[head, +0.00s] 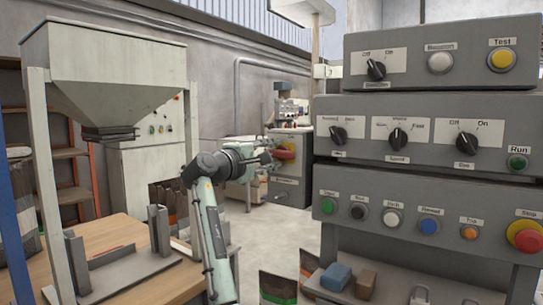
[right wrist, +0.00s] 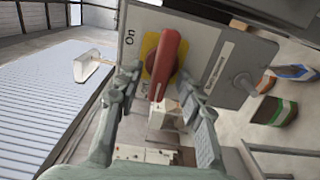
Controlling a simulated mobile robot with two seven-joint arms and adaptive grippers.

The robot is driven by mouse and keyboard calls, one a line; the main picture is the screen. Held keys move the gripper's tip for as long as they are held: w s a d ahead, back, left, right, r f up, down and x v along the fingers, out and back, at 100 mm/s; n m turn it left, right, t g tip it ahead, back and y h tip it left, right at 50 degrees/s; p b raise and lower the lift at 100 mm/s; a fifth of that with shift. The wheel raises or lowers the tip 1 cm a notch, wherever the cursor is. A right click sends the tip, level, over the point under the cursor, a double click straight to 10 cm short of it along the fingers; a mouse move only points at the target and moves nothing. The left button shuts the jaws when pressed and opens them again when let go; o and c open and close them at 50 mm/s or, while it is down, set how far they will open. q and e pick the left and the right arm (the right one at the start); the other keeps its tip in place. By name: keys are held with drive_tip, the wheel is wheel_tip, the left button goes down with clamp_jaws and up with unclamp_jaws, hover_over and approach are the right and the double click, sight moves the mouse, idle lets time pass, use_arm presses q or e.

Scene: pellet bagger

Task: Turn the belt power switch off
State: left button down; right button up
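The belt power switch is a red handle (right wrist: 168,58) on a yellow plate (right wrist: 150,48), set on a grey panel (right wrist: 205,45). "On" is printed beside the plate; another label is partly covered. The red handle also shows small in the head view (head: 286,154), on a grey box at the back. My right gripper (right wrist: 158,90) is open, its fingers on either side of the handle in the right wrist view, with gaps visible. I cannot tell whether either finger touches it. In the head view my right gripper (head: 270,154) is at the switch. My left gripper is out of view.
A large control console (head: 430,190) with knobs and buttons stands at the right. A hopper (head: 105,65) stands over a wooden table (head: 115,232) at the left. Floor between them is open.

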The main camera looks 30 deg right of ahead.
drive_tip(key=shift+a, duration=0.15)
drive_tip(key=v, duration=1.1)
drive_tip(key=shift+s+a, duration=0.2)
drive_tip(key=shift+a, duration=0.15)
drive_tip(key=shift+f, duration=0.1)
